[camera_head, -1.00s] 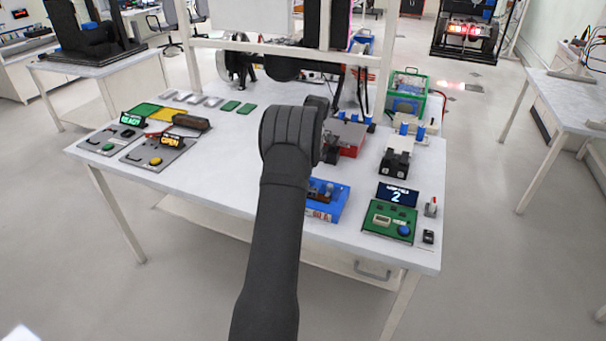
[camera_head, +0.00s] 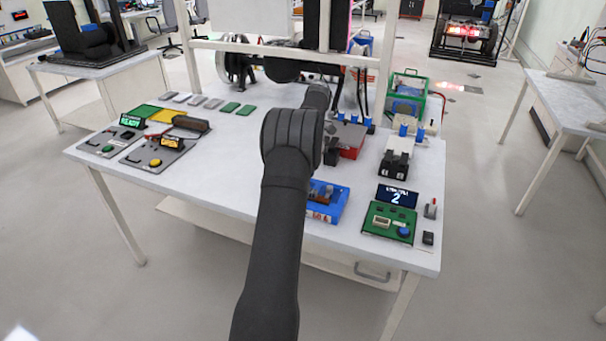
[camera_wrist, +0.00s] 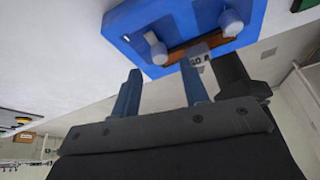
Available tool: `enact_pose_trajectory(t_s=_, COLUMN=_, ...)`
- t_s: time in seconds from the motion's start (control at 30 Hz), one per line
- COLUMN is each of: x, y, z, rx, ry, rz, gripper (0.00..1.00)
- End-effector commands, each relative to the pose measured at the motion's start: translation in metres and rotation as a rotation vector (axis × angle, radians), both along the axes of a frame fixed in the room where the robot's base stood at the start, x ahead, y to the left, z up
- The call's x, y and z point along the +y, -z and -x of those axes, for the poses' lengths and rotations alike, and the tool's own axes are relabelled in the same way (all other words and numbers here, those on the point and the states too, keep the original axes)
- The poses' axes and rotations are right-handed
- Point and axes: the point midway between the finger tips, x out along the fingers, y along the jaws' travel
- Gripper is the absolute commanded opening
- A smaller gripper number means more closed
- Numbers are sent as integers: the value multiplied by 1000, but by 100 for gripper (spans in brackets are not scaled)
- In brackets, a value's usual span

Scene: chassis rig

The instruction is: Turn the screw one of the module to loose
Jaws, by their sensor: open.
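The blue module (camera_head: 328,210) lies near the front edge of the table, partly hidden by my arm in the head view. In the wrist view the blue module (camera_wrist: 125,22) carries a brown bar, a small label and two light grey cylindrical screw heads: one (camera_wrist: 156,48) nearer the fingers and one (camera_wrist: 231,21) to the right. Which is screw one I cannot tell. My gripper (camera_wrist: 160,88) shows two blue fingers spread apart with nothing between them. They appear below the module in the picture, apparently clear of the nearer screw. The head view hides the gripper behind my arm.
A red box (camera_head: 350,140) stands behind the module. A green panel (camera_head: 388,224) with a display reading 2 is to its right, beside a black block (camera_head: 396,165). Two grey panels are at left. The table between is mostly clear.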

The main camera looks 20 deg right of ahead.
Motion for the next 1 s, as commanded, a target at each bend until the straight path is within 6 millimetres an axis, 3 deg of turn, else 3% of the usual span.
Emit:
enact_pose_trajectory(t_s=0.2, x=-10, y=-27, z=-7, rx=-1, ry=0, rz=0, gripper=41)
enact_pose_trajectory(t_s=0.4, x=-13, y=-37, z=-9, rx=0, ry=0, rz=0, gripper=41)
enact_pose_trajectory(t_s=0.77, x=-12, y=-37, z=-9, rx=1, ry=0, rz=0, gripper=41)
enact_pose_trajectory(t_s=1.0, x=-6, y=-20, z=-5, rx=2, ry=0, rz=-2, gripper=41)
